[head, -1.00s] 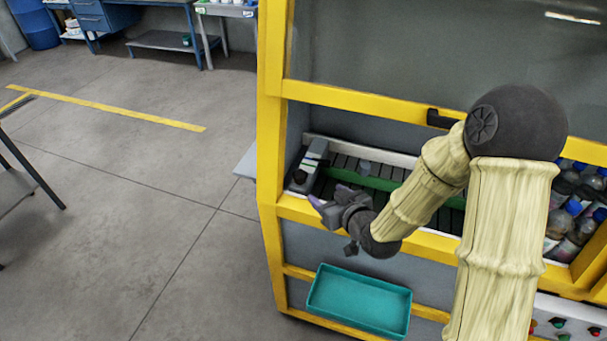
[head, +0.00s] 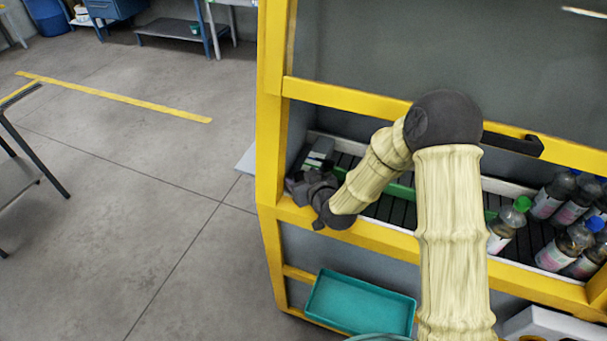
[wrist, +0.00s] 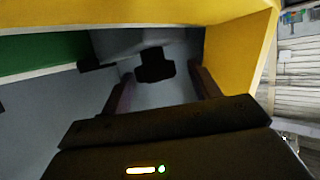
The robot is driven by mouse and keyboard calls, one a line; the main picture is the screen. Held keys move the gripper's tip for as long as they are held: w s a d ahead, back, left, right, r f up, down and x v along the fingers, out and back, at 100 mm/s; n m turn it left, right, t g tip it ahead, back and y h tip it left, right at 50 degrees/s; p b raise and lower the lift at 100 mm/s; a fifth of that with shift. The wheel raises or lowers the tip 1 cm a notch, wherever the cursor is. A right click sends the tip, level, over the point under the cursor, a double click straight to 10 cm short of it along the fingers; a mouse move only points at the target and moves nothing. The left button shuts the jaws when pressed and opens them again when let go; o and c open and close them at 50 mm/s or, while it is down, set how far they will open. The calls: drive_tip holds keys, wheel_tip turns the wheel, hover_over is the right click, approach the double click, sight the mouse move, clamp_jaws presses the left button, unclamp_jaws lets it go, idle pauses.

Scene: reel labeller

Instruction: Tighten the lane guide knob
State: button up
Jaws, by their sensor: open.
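In the wrist view a dark knob (wrist: 155,65) sits ahead of my gripper (wrist: 160,80), between its two spread fingers and seemingly a little beyond their tips. I cannot tell whether the fingers touch it. The green lane guide (wrist: 42,55) runs in from the left, and it also shows in the head view (head: 398,190) behind my forearm. In the head view my gripper (head: 300,184) is just inside the yellow-framed opening at its left end, and it hides the knob there.
A yellow frame post (head: 268,150) stands close left of my gripper, and the yellow wall (wrist: 238,55) is close in the wrist view. A grey block (head: 319,149) is behind the gripper. Several bottles (head: 507,224) stand at the right. A teal tray (head: 360,302) hangs below.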

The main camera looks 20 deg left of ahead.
drive_tip(key=shift+w+d, duration=0.1)
drive_tip(key=shift+w, duration=0.05)
drive_tip(key=shift+c, duration=0.4)
drive_tip(key=shift+s, duration=0.25)
drive_tip(key=c, duration=0.4)
drive_tip(key=shift+w+d, duration=0.15)
drive_tip(key=shift+d, duration=0.1)
drive_tip(key=c, duration=0.5)
